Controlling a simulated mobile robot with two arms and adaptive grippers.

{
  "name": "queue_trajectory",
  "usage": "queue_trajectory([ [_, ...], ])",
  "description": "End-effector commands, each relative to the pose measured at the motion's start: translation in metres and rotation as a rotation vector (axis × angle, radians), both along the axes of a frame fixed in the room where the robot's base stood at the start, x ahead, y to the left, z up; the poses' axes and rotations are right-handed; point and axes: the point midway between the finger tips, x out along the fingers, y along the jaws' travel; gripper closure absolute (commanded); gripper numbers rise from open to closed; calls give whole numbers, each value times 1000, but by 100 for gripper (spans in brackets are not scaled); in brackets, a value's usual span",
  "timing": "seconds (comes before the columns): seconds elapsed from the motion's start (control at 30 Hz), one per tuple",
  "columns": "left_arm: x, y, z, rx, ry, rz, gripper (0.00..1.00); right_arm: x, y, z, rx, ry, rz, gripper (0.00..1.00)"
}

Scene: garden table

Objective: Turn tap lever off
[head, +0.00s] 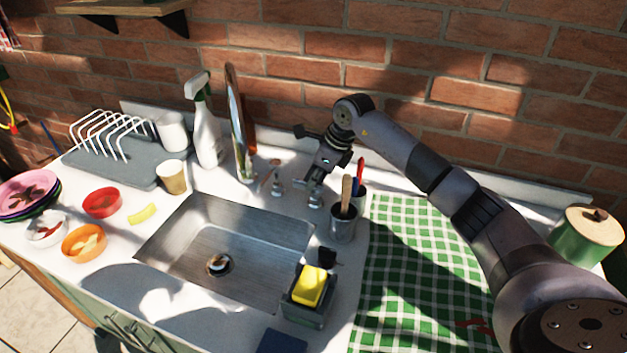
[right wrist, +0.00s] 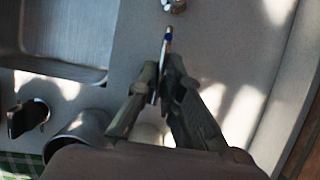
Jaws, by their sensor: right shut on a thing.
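The tap fittings (head: 277,187) stand on the counter behind the steel sink (head: 225,252). My right gripper (head: 314,182) reaches down from the right to the fitting at the sink's back right. Another chrome tap part (right wrist: 173,5) shows at the top edge of that view. My left gripper is not in view.
A metal cup of utensils (head: 343,228) stands close to the right gripper. A sponge holder with a yellow sponge (head: 312,286) is at the sink's right. A spray bottle (head: 205,130) stands behind the sink. A green checked cloth (head: 415,275) lies under my right arm.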

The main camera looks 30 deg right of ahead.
Motion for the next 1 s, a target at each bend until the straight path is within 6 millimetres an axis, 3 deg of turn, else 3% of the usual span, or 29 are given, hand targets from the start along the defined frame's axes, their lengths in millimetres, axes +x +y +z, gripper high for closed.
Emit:
queue_trajectory([
  [0.13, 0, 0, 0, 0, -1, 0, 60, -3, 2, -7, 0, 15, 4, 100],
  [0.17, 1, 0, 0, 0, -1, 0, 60, -3, 2, -7, 0, 16, 5, 92],
  [0.47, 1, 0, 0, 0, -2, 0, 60, -3, 1, -7, -1, 15, 5, 72],
  [0.8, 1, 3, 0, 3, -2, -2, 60, -3, -1, -3, -2, 10, 3, 72],
  [1.0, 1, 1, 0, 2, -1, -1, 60, -8, -8, 24, -3, 3, 2, 72],
])
